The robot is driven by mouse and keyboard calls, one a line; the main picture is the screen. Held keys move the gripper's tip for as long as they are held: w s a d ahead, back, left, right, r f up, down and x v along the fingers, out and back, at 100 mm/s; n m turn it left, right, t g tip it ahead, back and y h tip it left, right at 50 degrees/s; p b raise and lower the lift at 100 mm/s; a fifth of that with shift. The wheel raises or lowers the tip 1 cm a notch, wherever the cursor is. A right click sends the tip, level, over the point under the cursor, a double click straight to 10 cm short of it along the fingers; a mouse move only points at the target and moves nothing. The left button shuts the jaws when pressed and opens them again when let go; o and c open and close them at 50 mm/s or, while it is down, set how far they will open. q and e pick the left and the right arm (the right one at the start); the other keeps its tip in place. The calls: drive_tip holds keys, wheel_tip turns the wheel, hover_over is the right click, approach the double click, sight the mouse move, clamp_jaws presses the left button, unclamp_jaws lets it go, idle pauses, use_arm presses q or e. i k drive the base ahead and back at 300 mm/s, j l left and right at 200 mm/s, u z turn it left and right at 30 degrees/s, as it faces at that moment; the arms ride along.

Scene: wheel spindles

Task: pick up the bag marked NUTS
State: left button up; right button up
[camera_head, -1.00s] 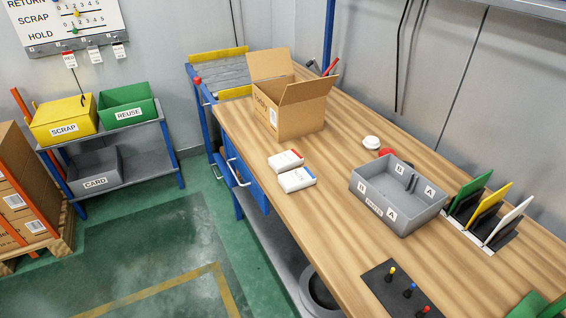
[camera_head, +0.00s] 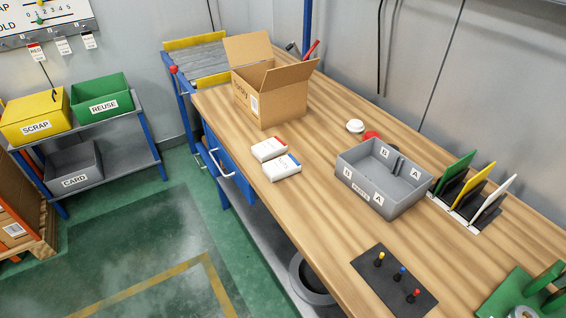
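Two small white packs lie side by side on the wooden workbench (camera_head: 335,225), near its front edge. The farther pack (camera_head: 268,149) has a red mark at its corner. The nearer pack (camera_head: 282,167) has a blue mark at its corner. The print on both is too small to read, so I cannot tell which one is marked NUTS. Neither of my grippers is in view.
Behind the packs stands an open cardboard box (camera_head: 284,103). To their right are a grey divided tray (camera_head: 384,200), a dark mat with coloured pegs (camera_head: 394,290), and green, yellow and white panels in a rack (camera_head: 452,214). Bare bench surrounds the packs.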

sight(276, 170)
drive_tip(key=i+j+z, duration=0.1)
drive_tip(key=z, duration=0.35)
drive_tip(key=i+j+z, duration=0.1)
drive_tip(key=z, duration=0.35)
drive_tip(key=j+z, duration=0.2)
drive_tip(key=z, duration=0.3)
drive_tip(key=i+j+z, duration=0.1)
drive_tip(key=z, duration=0.35)
drive_tip(key=j, duration=0.1)
